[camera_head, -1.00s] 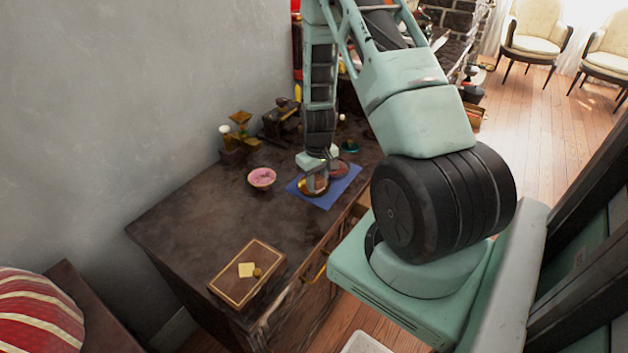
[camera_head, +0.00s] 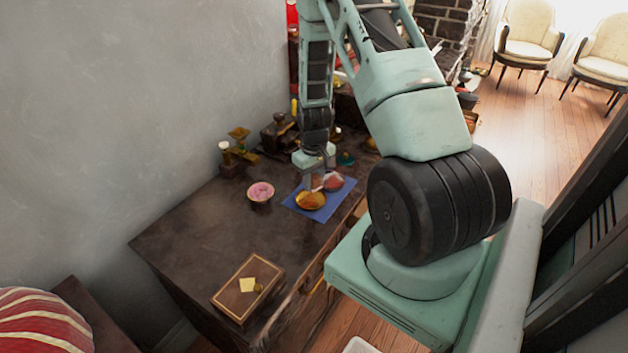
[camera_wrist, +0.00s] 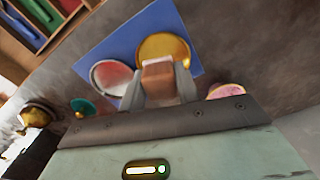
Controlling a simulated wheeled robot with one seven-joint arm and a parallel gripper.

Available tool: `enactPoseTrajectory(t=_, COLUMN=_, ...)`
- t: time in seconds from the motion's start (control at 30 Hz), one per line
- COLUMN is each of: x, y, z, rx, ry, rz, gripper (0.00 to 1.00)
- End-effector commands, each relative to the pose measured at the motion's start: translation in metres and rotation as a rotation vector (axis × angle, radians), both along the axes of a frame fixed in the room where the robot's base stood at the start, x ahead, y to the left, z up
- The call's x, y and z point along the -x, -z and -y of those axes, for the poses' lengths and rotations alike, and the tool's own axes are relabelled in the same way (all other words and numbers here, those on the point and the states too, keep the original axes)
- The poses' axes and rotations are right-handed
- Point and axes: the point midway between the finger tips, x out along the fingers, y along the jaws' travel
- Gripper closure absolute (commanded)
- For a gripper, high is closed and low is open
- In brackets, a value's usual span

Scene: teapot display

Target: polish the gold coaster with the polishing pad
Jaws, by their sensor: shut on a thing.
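The gold coaster (camera_head: 311,201) lies on a blue mat (camera_head: 327,212) on the dark table. It also shows in the wrist view (camera_wrist: 165,46). Beside it on the mat lies a second round coaster (camera_head: 333,181), reddish with a silver rim, also in the wrist view (camera_wrist: 111,77). My gripper (camera_head: 314,181) is shut on the polishing pad (camera_wrist: 158,80), a small brownish-pink block between the fingers. In the wrist view the pad overlaps the near edge of the gold coaster. I cannot tell whether they touch.
A pink-filled bowl (camera_head: 260,192) stands left of the mat. A brown box (camera_head: 247,287) with a yellow note sits at the table's near end. A small scale (camera_head: 238,150) and a teal item (camera_head: 345,159) stand farther back. The table between bowl and box is clear.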

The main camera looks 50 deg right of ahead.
Motion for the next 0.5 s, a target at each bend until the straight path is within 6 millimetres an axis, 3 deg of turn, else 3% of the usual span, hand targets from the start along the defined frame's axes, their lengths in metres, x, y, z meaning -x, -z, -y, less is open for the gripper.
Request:
enactPoseTrajectory(t=0.27, x=0.000, y=-0.002, z=0.000, rx=0.000, ry=0.000, rz=0.001, gripper=0.86)
enactPoseTrajectory(t=0.5, x=0.000, y=-0.024, z=0.000, rx=0.001, ry=0.000, rz=0.002, gripper=0.86)
